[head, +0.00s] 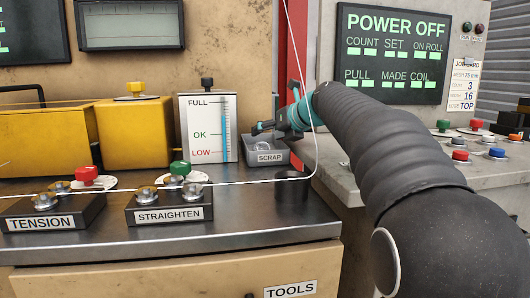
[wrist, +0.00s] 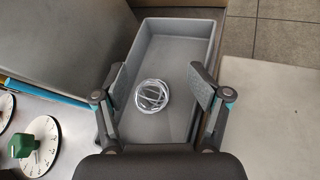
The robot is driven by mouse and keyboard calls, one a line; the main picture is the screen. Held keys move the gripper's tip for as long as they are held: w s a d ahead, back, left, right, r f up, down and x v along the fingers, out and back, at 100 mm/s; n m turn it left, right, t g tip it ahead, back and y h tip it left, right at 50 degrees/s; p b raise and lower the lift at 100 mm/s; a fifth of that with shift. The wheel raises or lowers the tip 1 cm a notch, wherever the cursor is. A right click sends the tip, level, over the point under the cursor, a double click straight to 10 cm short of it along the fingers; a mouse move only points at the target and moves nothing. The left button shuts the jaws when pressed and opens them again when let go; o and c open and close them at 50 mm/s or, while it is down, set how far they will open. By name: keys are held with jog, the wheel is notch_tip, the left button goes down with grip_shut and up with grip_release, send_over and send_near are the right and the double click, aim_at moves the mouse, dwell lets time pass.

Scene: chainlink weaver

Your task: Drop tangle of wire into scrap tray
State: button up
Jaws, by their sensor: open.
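The scrap tray (head: 250,153) is a small grey open box with a SCRAP label, standing at the back of the bench. In the wrist view the tray (wrist: 180,25) spreads out below my gripper (wrist: 159,82). The tangle of wire (wrist: 152,96) is a small silvery ball of loops. It appears within the tray's walls, near the tray's near end, between my spread fingers and apart from both. My gripper (head: 284,112) is open and empty, over the tray in the head view.
A white gauge (head: 208,127) stands left of the tray, and a red post (head: 298,55) rises behind. A thin wire crosses the bench past a dark cup (head: 292,187). STRAIGHTEN (head: 170,212) and TENSION (head: 52,218) blocks stand front left. A grey counter lies right.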

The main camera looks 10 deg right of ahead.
jog(key=shift+s+d+f, duration=0.1)
jog(key=v, duration=1.2)
